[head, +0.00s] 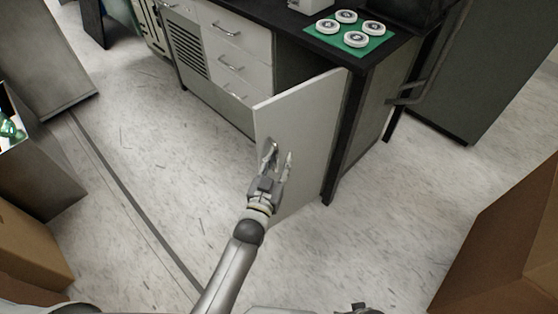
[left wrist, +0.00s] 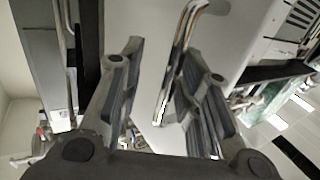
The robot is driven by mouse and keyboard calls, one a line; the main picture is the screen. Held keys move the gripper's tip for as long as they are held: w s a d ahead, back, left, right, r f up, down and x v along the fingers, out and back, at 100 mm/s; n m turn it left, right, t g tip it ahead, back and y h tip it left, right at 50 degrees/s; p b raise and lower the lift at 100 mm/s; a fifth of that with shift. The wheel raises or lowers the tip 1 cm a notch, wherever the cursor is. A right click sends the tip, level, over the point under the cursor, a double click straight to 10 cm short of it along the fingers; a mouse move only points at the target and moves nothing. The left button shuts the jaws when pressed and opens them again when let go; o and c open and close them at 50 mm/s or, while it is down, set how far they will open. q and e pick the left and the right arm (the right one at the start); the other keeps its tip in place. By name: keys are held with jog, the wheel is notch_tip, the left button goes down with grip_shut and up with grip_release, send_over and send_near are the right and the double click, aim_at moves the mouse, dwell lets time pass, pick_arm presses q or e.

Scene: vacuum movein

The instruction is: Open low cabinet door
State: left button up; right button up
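The low cabinet door (head: 305,125) is a pale panel swung well out from the dark-topped cabinet in the head view. Its metal bar handle (left wrist: 178,65) shows in the left wrist view. My left gripper (head: 278,164) is at the door's face, by the handle. In the left wrist view my left gripper (left wrist: 160,90) has its two fingers spread apart, with the handle between them, closer to the right finger. Whether the handle touches that finger is unclear.
Drawers with bar handles (head: 228,62) sit left of the opening. White discs (head: 355,39) lie on a green mat (head: 325,38) on the counter (head: 285,22). Cardboard boxes stand at right (head: 500,250) and left (head: 30,245). The floor (head: 150,150) between is clear.

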pick_arm(q)
jog(key=shift+s, duration=0.1)
jog(key=v, duration=1.1)
jog(key=shift+s+a, duration=0.2)
jog(key=shift+s, duration=0.2)
